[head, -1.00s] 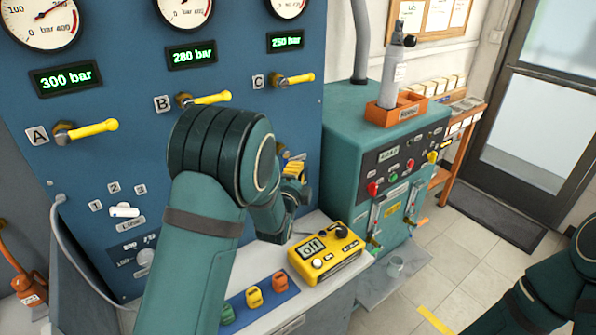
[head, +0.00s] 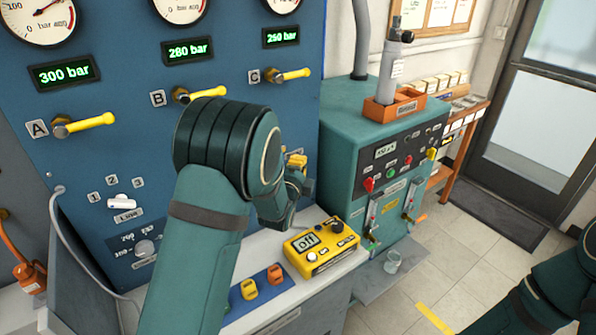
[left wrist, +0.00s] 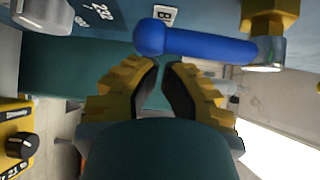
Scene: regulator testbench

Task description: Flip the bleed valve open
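A blue lever handle (left wrist: 205,43) lies across the left wrist view, with a metal end at the right and a label B beside it. I take it for the bleed valve's handle; in the head view my left arm hides it. My left gripper (left wrist: 162,68) has yellow fingers with dark pads. They are slightly apart with nothing between them, and the tips are close to the handle in the picture; contact cannot be told. In the head view, the left gripper (head: 296,168) is partly hidden behind its wrist. My right gripper is outside the view.
Yellow valve levers A (head: 90,122), B (head: 205,92) and C (head: 290,75) stick out from the blue panel (head: 120,75). A yellow meter box (head: 318,252) stands on the bench below my left gripper. A teal cabinet (head: 345,130) stands to the right.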

